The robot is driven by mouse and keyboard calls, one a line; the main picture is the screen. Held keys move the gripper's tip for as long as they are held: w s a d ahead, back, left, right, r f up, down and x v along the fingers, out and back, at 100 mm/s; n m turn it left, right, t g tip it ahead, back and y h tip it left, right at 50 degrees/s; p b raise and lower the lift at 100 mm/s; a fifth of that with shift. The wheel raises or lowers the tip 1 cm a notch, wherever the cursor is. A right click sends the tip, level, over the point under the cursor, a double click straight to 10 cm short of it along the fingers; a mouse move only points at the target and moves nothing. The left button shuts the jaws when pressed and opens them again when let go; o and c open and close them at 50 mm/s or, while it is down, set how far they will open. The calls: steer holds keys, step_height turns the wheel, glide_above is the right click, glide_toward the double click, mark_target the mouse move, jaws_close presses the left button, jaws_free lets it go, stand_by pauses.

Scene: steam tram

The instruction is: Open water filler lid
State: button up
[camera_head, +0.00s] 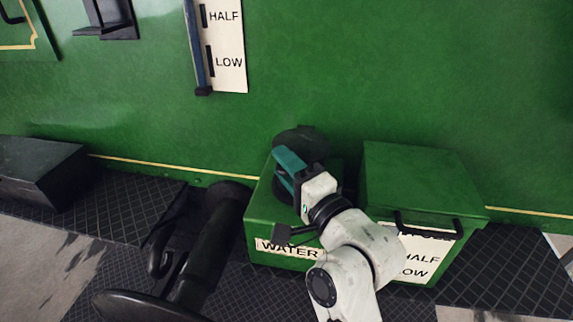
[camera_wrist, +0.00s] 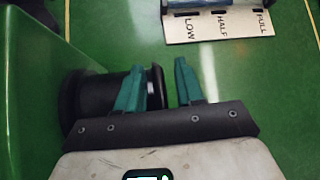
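The green water box (camera_head: 262,220) with a "WATER" label stands against the green wall, in the middle of the head view. The black round water filler with its lid (camera_head: 302,137) is on top of it, partly hidden by my gripper (camera_head: 288,165). In the wrist view the filler is a dark cylinder (camera_wrist: 100,92) with a thin black lid disc (camera_wrist: 157,84) at its right end. My gripper (camera_wrist: 160,72) has its teal fingers apart. The lid's edge appears between them, with a gap to the right finger. The lid looks closed on the filler.
A second green box (camera_head: 415,170) with a black handle (camera_head: 428,230) stands to the right. A black lever and pipe (camera_head: 210,235) rise at the left. A level gauge plate (camera_head: 227,45) is on the wall above, and a dark box (camera_head: 40,172) is far left.

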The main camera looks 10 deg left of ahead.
steer(key=shift+c, duration=0.5)
jaws_close()
steer(key=shift+r, duration=0.15)
